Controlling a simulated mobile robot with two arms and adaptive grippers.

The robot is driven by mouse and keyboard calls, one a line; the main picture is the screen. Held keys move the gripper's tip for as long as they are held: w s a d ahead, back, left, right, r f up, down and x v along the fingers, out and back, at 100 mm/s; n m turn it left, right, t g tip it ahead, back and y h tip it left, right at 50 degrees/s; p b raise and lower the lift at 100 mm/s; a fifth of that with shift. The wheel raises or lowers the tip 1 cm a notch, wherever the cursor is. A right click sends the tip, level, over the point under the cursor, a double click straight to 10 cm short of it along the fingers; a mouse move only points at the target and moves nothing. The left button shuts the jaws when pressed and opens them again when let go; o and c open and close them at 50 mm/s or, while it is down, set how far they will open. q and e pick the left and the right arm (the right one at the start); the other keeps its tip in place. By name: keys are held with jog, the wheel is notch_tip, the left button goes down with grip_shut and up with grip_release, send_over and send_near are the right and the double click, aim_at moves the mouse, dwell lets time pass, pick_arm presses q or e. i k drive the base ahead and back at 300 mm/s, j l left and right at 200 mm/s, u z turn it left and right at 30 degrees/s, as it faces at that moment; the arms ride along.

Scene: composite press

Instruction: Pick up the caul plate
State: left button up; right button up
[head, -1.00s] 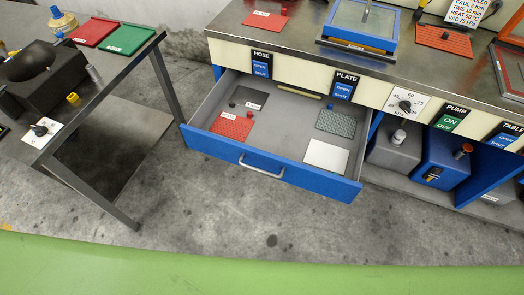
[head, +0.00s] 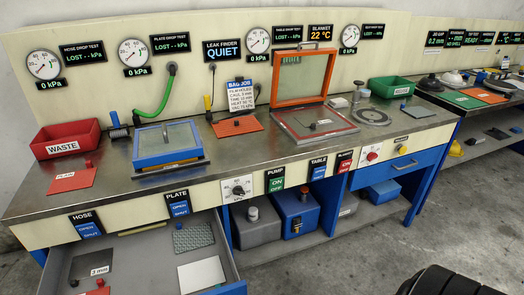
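The drawer (head: 232,270) under the bench's left end is open. In it lies a dark plate (head: 78,266) with a white label reading "3 mm" and a small dark knob. A red knob stands in front of it, on a red plate (head: 97,291) mostly cut off by the lower edge. A patterned grey-green plate (head: 194,238) lies at the back right, a plain whitish plate (head: 201,276) in front of it. The job card (head: 241,96) on the bench reads caul 3 mm. Neither gripper is in view.
On the bench are a red waste bin (head: 66,140), a red sheet (head: 72,179), a blue-framed box (head: 167,142), an orange-framed lid (head: 303,75) raised over a red-edged tray (head: 313,124), and a green bin (head: 391,86). A black ribbed shape fills the lower right corner. Floor is clear before the bench's right part.

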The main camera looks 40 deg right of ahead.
aim_at(311, 120)
jog(key=z, duration=1.65)
jog(key=i+l+u, duration=0.1)
jog(key=l, duration=0.25)
jog(key=i, duration=0.1)
